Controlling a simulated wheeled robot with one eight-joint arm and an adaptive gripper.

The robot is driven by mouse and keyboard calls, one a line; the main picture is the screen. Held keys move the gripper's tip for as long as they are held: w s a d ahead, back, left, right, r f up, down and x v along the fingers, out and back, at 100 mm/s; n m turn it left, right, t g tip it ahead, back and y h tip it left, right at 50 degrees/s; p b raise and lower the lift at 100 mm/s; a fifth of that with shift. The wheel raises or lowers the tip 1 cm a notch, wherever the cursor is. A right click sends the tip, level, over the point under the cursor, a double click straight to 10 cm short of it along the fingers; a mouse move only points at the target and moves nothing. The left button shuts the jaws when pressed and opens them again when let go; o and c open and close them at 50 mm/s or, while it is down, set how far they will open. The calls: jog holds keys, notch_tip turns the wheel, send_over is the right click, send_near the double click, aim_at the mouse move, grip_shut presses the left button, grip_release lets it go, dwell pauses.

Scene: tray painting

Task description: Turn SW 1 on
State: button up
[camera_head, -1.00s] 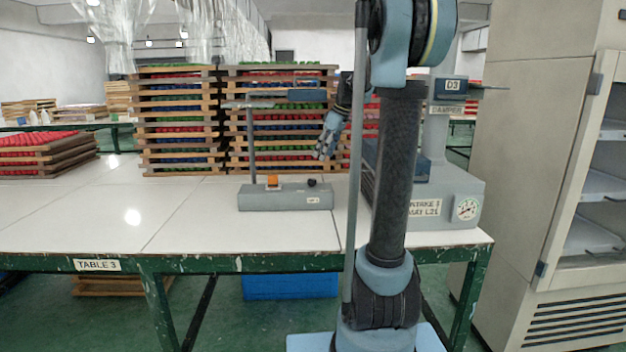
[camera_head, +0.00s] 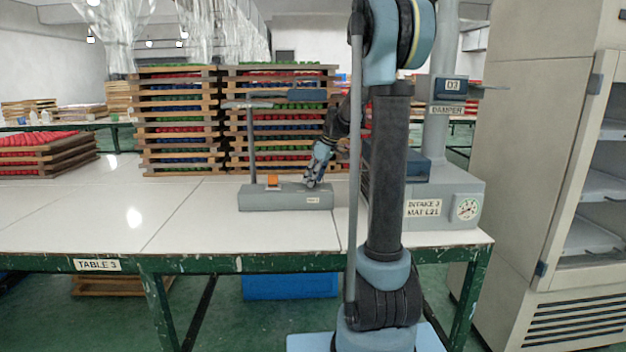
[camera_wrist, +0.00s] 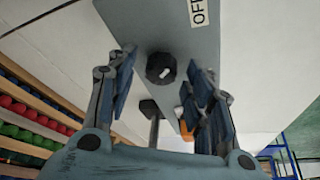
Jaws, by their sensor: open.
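A long grey switch box (camera_head: 290,202) stands on the white table, with a small label on its front too small to read in the head view. In the wrist view, a black round knob (camera_wrist: 161,68) with a white pointer mark sits on the grey box, and a label reading OFF (camera_wrist: 199,12) shows near it. My gripper (camera_head: 311,184) is at the right end of the box and hides the knob in the head view. In the wrist view my gripper (camera_wrist: 161,75) is open, its fingers on either side of the knob; I cannot tell whether they touch it.
An orange part (camera_head: 272,182) and an upright post (camera_head: 252,145) with a crossbar stand on the box's left half. A grey machine with a gauge (camera_head: 467,208) stands at right. Stacked trays (camera_head: 180,120) are behind.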

jog(key=c, duration=1)
jog(key=shift+c, duration=0.2)
jog(key=shift+m, duration=0.3)
jog(key=m+t+h, duration=0.1)
jog(key=m, duration=0.2)
jog(key=shift+s+m, duration=0.1)
jog(key=shift+m, duration=0.2)
jog(key=m, duration=0.2)
jog(key=m+t+h, duration=0.1)
jog(key=m, duration=0.1)
jog(key=shift+a+m+h, duration=0.2)
jog(key=shift+m+h, duration=0.1)
jog(key=m+h, duration=0.2)
jog(key=m, duration=0.2)
jog(key=shift+a+m, duration=0.15)
jog(key=shift+m, duration=0.15)
jog(key=shift+a+m+h, duration=0.1)
jog(key=shift+m+h, duration=0.7)
jog(key=shift+m, duration=1.4)
jog(key=shift+g, duration=0.3)
